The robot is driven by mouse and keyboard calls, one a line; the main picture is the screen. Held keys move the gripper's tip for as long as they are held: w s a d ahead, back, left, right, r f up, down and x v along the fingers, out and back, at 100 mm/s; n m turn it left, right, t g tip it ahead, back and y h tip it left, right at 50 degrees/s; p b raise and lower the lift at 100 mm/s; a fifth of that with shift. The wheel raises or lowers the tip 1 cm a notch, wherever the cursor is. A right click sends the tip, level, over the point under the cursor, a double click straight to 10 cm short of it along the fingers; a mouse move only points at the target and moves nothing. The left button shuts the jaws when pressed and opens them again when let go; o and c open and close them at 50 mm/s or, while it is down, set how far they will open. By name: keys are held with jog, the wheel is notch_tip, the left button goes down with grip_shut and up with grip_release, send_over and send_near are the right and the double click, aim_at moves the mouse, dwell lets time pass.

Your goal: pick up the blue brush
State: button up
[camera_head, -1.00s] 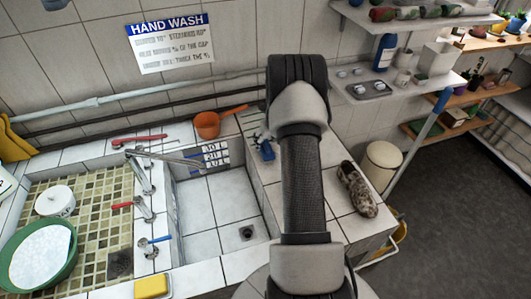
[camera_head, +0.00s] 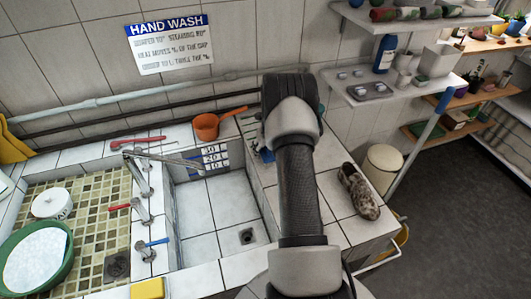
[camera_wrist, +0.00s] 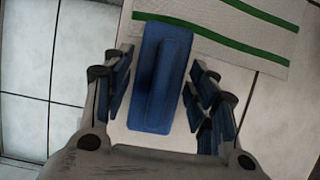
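The blue brush (camera_wrist: 158,80) lies on the white tiled ledge to the right of the sink basin. In the wrist view it is a long blue block with a raised grip along its top. In the head view only a small blue part (camera_head: 267,155) shows beside my arm, which hides the rest. My gripper (camera_wrist: 160,95) is open, with one finger on each side of the brush and a gap to both.
A white cloth with green stripes (camera_wrist: 240,35) lies at the brush's far end. A camouflage-patterned shoe (camera_head: 359,190) sits on the ledge to the right. An orange pot (camera_head: 207,127) stands behind the basin (camera_head: 215,215). Shelves (camera_head: 400,85) hang at the right.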

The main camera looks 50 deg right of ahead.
jog(key=c, duration=0.8)
notch_tip(320, 180, up, 20)
jog(key=p, duration=0.4)
jog(key=shift+p, duration=0.4)
jog(key=o, duration=0.5)
jog(key=c, duration=0.3)
